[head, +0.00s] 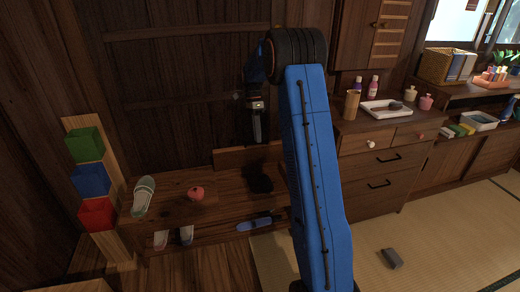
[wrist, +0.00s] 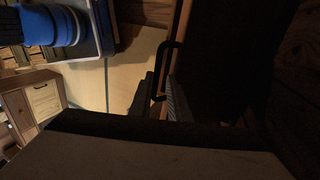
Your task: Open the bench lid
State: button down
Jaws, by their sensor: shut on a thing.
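The wooden bench (head: 172,192) stands low against the dark wall at the left of the head view. A wooden board (head: 228,158), which looks like its lid, stands up at the back right of the bench; how far it is tilted is hard to tell. My gripper (head: 257,138) reaches down to this board from above. In the wrist view, a dark bar handle (wrist: 165,62) sits on a wooden panel edge, and my gripper (wrist: 160,100) is shut on it. The fingers partly hide the handle, and my arm hides the bench's right end.
A drawer cabinet (head: 375,172) stands at right. A grey block (head: 392,258) lies on otherwise clear tatami.

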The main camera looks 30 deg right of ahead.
jog(key=shift+w+d+r, duration=0.2)
jog(key=shift+w+d, duration=0.05)
jog(key=shift+w, duration=0.5)
jog(key=shift+w+d+r, duration=0.2)
jog(key=shift+w+r, duration=0.05)
jog(key=shift+w, duration=0.55)
jog(key=shift+w+d+r, duration=0.2)
jog(key=shift+w+d, duration=0.05)
jog(key=shift+w, duration=0.5)
jog(key=c, duration=1.9)
grip_release()
jog(key=shift+o, duration=0.7)
jog(key=shift+w+f, duration=0.1)
jog(key=shift+f, duration=0.1)
jog(key=shift+r, duration=0.1)
jog(key=shift+c, duration=0.5)
jog(key=shift+r, duration=0.1)
notch_tip(320, 180, up, 10)
jog(key=shift+r, duration=0.1)
jog(key=shift+c, duration=0.7)
